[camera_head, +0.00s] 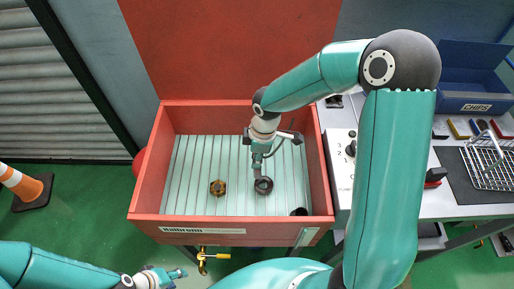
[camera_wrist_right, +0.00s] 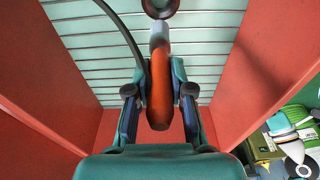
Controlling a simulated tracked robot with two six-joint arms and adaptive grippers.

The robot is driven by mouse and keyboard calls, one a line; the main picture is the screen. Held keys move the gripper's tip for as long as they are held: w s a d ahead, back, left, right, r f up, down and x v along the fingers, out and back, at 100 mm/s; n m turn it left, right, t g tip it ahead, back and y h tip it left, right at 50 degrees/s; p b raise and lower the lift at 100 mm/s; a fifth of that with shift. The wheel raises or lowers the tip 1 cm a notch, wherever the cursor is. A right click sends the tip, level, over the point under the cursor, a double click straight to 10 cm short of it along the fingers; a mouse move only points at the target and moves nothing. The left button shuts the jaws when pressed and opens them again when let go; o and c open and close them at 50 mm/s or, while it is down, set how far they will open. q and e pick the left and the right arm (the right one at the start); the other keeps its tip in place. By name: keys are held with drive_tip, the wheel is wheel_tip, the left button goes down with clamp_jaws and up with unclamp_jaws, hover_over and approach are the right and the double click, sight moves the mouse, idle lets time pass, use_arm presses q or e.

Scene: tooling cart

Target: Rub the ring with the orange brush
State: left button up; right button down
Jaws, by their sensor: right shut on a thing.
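In the head view, a dark ring (camera_head: 264,187) lies on the slatted floor of a red open-topped box (camera_head: 145,195). My right gripper (camera_head: 258,160) reaches down into the box, just above and behind the ring. In the right wrist view, the right gripper (camera_wrist_right: 158,95) is shut on the orange brush (camera_wrist_right: 159,85). The brush's pale far end points at the ring (camera_wrist_right: 161,5), which is cut off by the top edge. I cannot tell whether they touch. My left gripper (camera_head: 176,273) is outside the box at lower left; its finger opening is unclear.
A brass hexagonal part (camera_head: 218,187) lies left of the ring. A dark round thing (camera_head: 299,211) sits in the box's front right corner. A thin dark curved tube (camera_wrist_right: 128,38) passes beside the brush. A bench with a wire basket (camera_head: 490,162) and blue chips bin (camera_head: 472,85) stands right.

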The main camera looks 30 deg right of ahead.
drive_tip(key=shift+s+r+p, duration=0.1)
drive_tip(key=shift+r+p, duration=0.5)
drive_tip(key=shift+r, duration=0.65)
use_arm(q)
drive_tip(key=shift+r, duration=0.85)
use_arm(e)
drive_tip(key=shift+f, duration=0.1)
